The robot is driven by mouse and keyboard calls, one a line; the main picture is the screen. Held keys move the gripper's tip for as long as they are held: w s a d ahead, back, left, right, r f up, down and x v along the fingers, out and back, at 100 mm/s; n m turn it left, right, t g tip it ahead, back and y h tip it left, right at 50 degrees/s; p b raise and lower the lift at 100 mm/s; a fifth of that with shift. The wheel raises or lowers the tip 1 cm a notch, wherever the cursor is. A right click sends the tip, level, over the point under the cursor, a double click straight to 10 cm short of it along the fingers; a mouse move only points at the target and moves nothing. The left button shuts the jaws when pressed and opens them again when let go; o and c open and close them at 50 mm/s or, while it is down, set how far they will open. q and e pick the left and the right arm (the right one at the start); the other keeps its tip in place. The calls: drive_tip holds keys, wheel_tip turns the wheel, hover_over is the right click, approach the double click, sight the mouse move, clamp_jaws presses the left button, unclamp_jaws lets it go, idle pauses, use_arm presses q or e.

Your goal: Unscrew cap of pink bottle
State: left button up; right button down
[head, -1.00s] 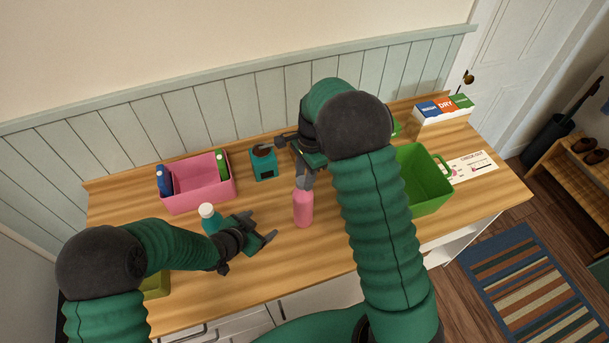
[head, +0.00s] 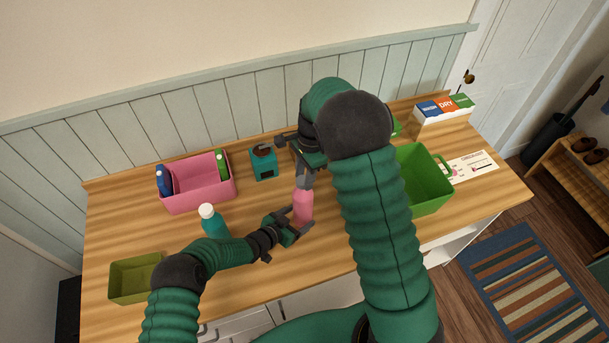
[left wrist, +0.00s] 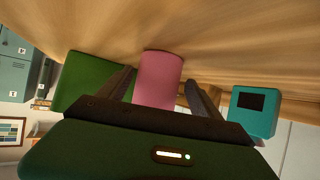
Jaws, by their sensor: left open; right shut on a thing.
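The pink bottle (head: 303,206) stands upright on the wooden counter. My right gripper (head: 304,180) comes down from above and is shut at its top; the cap is hidden by the fingers. My left gripper (head: 294,222) is low at the bottle's left side, open, with its fingers reaching around the body. In the left wrist view the pink bottle (left wrist: 158,80) is between the two open fingers (left wrist: 160,88), and a gap shows on the right side.
A teal bottle with a white cap (head: 211,221) stands close to my left forearm. A pink bin (head: 205,195) with bottles, a teal box-like device (head: 263,165), a green bin (head: 428,190) and an olive bin (head: 135,280) surround the work area. The front counter is clear.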

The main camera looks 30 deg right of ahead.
use_arm(q)
drive_tip(key=shift+w+d+f, duration=0.2)
drive_tip(key=shift+d+f, duration=0.1)
drive_tip(key=shift+d, duration=0.2)
clamp_jaws()
idle(0.4)
drive_tip(key=shift+a+f, duration=0.1)
drive_tip(key=shift+f, duration=0.1)
idle(0.8)
